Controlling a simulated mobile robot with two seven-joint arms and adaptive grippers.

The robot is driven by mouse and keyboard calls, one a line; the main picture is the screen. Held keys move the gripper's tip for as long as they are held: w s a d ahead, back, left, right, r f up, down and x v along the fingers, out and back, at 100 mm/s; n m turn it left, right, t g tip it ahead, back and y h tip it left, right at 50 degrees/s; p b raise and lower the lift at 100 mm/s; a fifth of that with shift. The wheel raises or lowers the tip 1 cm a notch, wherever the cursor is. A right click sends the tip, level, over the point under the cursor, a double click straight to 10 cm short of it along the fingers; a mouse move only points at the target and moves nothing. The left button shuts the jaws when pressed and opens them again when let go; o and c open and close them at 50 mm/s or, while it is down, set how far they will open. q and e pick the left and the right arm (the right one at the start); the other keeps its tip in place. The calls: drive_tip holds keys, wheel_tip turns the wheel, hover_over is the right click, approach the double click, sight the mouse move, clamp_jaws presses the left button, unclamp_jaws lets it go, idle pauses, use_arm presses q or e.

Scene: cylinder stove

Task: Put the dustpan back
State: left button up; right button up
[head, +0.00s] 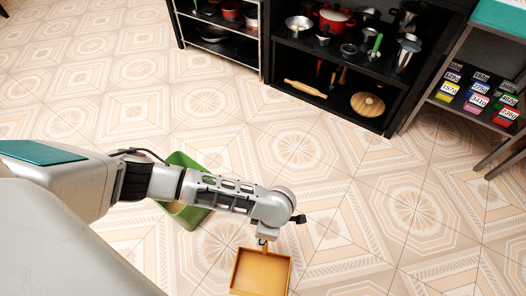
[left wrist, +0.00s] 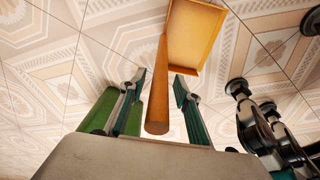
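An orange-brown dustpan (head: 261,272) with a square pan is at the bottom middle of the head view, below my left wrist. My left gripper (left wrist: 160,82) has one finger on each side of its wooden handle (left wrist: 157,105), and the handle's end points back toward the camera. The pan (left wrist: 194,35) extends beyond the fingertips in the left wrist view. In the head view, my wrist hides most of the gripper. My right gripper is not in view.
A green bin (head: 183,214) stands on the tiled floor, partly hidden behind my left forearm. A black shelf (head: 330,62) with pots and utensils is at the back. A rack with coloured labelled boxes (head: 478,95) stands at the right. The floor between is clear.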

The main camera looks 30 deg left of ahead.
use_arm(q)
drive_tip(key=r+p, duration=0.1)
drive_tip(key=r, duration=0.2)
drive_tip(key=r+p, duration=0.1)
drive_tip(key=r, duration=0.2)
drive_tip(key=w+d+r+p, duration=0.1)
drive_tip(key=r+p, duration=0.1)
drive_tip(key=r, duration=0.2)
drive_tip(key=shift+d, duration=0.1)
drive_tip(key=shift+s+d+r+p, duration=0.1)
drive_tip(key=shift+r+p, duration=0.15)
drive_tip(key=shift+r, duration=0.3)
drive_tip(key=shift+s+d+r+p, duration=0.1)
drive_tip(key=shift+r+p, duration=0.15)
drive_tip(key=shift+r, duration=0.3)
drive_tip(key=shift+s, duration=0.1)
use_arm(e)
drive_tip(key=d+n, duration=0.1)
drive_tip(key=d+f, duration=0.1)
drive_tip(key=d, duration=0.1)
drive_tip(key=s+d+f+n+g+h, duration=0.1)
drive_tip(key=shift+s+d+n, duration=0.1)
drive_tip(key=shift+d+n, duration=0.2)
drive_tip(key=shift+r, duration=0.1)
